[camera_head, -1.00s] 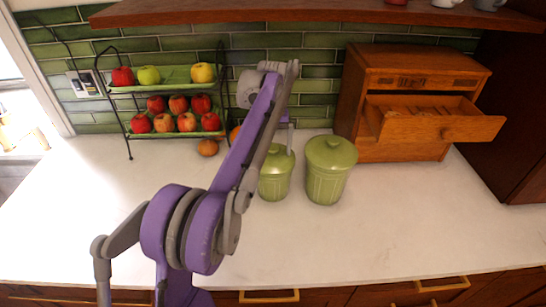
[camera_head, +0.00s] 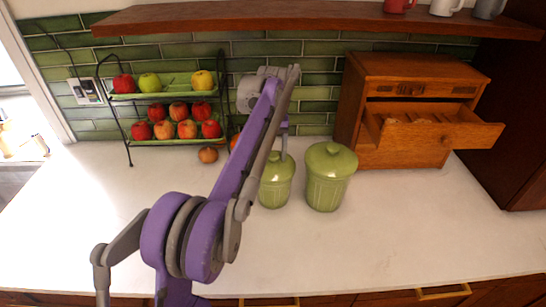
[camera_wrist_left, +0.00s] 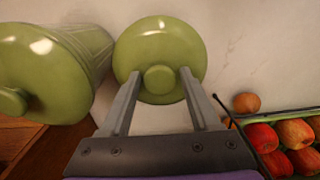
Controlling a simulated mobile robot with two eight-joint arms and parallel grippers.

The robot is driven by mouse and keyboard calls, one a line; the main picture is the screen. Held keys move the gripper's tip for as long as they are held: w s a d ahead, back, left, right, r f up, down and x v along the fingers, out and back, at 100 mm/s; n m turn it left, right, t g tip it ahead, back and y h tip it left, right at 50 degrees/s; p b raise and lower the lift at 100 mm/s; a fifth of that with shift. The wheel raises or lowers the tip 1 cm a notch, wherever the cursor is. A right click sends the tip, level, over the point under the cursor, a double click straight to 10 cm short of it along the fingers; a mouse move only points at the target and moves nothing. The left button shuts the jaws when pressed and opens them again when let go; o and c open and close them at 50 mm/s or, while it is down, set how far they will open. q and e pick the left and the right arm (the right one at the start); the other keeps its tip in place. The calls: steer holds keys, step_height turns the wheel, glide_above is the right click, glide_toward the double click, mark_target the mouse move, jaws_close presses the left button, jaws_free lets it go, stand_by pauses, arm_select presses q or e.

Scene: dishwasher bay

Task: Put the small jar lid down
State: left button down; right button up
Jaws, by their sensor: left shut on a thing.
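The small green jar (camera_head: 275,194) stands on the white counter, left of a larger green jar. Its small jar lid (camera_head: 272,172) sits at the jar's mouth, and I see no clear gap between them. In the left wrist view the lid (camera_wrist_left: 160,40) is a round green disc with a knob in its middle, and it hides the jar's body. My left gripper (camera_wrist_left: 160,76) comes from above with one finger on each side of the knob and is shut on the lid. In the head view my arm partly hides the gripper (camera_head: 284,155). My right gripper is out of view.
The larger lidded jar (camera_head: 326,190) stands close on the right. A wooden cabinet (camera_head: 400,80) with an open drawer (camera_head: 440,135) is at back right. A black wire rack (camera_head: 126,130) of apples is at back left. The front counter (camera_head: 400,230) is clear.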

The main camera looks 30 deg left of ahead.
mark_target(272, 154)
arm_select(q)
step_height(272, 154, up, 9)
steer(key=shift+w+p, duration=0.1)
steer(key=shift+p, duration=0.65)
steer(key=shift+a, duration=0.15)
steer(key=s+a+f+b, duration=0.25)
steer(key=s+f, duration=0.35)
steer(key=s, duration=0.4)
steer(key=s+a+f+b, duration=0.2)
steer(key=s+a+f, duration=0.3)
steer(key=s, duration=0.6)
steer(key=shift+s+d+f, duration=0.1)
steer(key=shift+d+f, duration=0.1)
steer(key=shift+f, duration=1.75)
steer(key=shift+s+d+f, duration=0.1)
steer(key=shift+d+f, duration=0.1)
steer(key=shift+f, duration=1.7)
steer(key=shift+s+d+f, duration=0.1)
steer(key=shift+d+f, duration=0.1)
steer(key=shift+f, duration=1.75)
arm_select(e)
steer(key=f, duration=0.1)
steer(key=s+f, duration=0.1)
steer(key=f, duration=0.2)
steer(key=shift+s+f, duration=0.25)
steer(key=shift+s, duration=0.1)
